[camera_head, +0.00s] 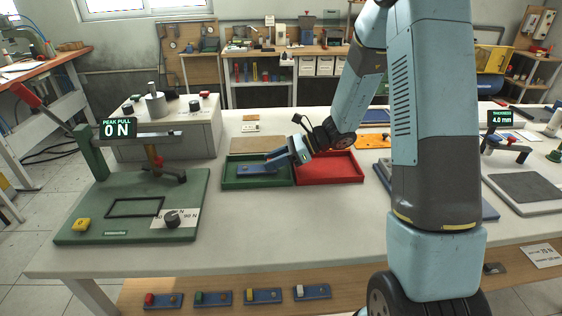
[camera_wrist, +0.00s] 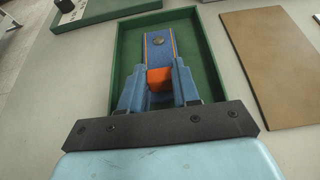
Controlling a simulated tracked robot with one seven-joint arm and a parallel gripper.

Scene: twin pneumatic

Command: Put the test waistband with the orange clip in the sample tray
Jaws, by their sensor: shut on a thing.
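The blue test waistband, with orange edge lines and a dark round button (camera_wrist: 158,41), lies in or just above the green tray (camera_wrist: 122,60); I cannot tell whether it touches the floor. Its orange clip (camera_wrist: 160,79) is between the fingers of my gripper (camera_wrist: 159,84), which is shut on it. In the head view the waistband (camera_head: 249,182) is over the green tray (camera_head: 230,186), with my gripper reaching in from the upper right. The red tray (camera_head: 335,178) stands directly to the right of the green one. Which is the sample tray is not labelled.
A brown board (camera_head: 258,144) lies behind the green tray. The pull tester on its green base (camera_head: 88,220) is to the left. Several waistbands with other clip colours, one with a red clip (camera_head: 150,299), lie on the lower shelf. The front of the table is clear.

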